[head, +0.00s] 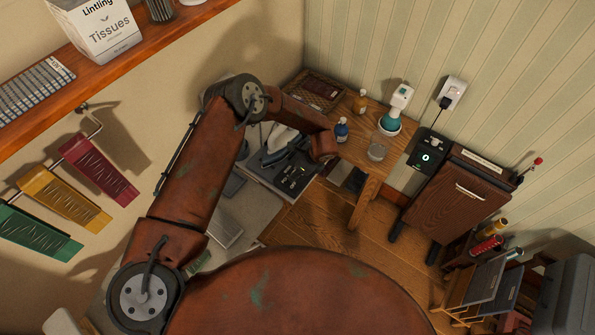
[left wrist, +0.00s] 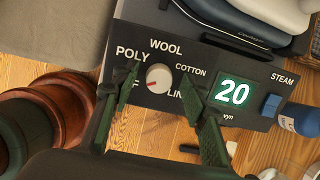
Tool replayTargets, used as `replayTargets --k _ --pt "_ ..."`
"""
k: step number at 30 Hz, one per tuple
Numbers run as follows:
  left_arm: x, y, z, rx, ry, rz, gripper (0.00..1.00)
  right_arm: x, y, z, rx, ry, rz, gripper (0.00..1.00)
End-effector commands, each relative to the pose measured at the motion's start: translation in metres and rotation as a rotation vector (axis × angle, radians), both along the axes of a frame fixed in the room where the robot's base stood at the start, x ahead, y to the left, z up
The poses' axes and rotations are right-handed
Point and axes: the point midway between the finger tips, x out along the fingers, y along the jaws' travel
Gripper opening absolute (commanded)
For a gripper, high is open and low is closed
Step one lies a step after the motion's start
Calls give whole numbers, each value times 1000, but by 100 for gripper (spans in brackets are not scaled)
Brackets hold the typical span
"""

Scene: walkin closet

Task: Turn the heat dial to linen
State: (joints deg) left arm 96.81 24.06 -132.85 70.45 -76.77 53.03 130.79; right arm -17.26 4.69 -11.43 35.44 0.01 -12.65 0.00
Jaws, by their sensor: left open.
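The heat dial (left wrist: 159,78) is a small white round knob with a red mark at its lower left, on a black control panel (left wrist: 206,54). The red mark points toward a partly hidden label ending in F. POLY, WOOL and COTTON show around the dial; a label starting LIN, at its lower right, is partly covered by a finger. My left gripper (left wrist: 160,84) is open, with one dark green finger on each side of the dial; I cannot tell whether they touch it. The panel also shows in the head view (head: 294,182), beneath my left wrist. My right gripper is out of view.
A green display (left wrist: 233,93) reads 20, beside a blue STEAM button (left wrist: 271,105). An iron (head: 284,139) rests behind the panel. A blue bottle (head: 342,130) and a glass jar (head: 378,150) stand to the right. A shelf (head: 150,50) runs along the upper left.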

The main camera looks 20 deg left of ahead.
Motion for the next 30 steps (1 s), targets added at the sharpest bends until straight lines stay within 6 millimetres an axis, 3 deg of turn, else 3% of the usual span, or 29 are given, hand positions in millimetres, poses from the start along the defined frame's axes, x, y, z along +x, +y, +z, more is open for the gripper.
replayTargets --k 3,7,24,30 --pt "0 0 -1 0 0 0 41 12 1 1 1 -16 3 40" --pt "0 1 -1 0 0 1 40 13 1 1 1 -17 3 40" --pt "0 1 0 -1 0 2 1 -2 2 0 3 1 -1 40" --pt "0 1 0 0 2 -6 0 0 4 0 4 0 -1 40"
